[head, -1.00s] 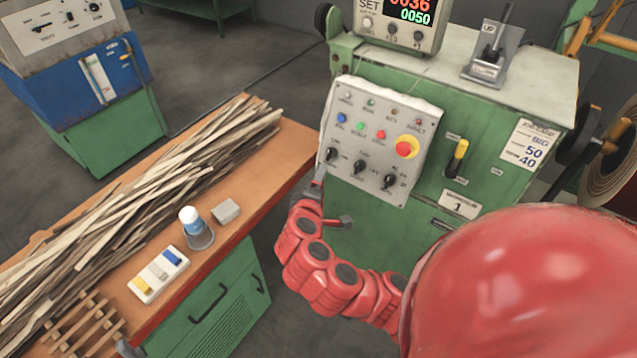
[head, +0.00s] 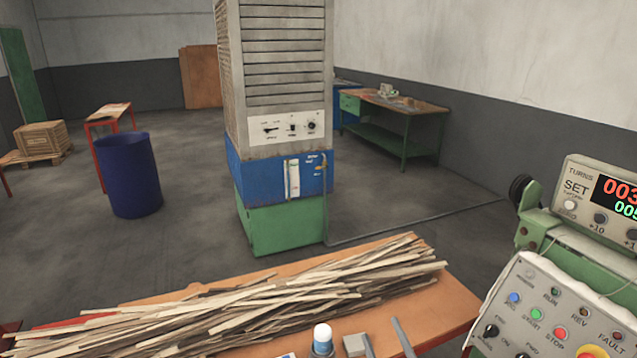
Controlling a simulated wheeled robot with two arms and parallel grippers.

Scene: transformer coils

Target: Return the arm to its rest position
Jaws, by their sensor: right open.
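My right gripper (head: 382,329) shows at the bottom edge of the head view. Only its two grey fingers are in the picture, spread apart with nothing between them. The rest of my right arm is below the picture. My left gripper is not in view.
Wooden strips (head: 250,305) cover much of the workbench. A turns counter (head: 600,200) sits above the panel.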

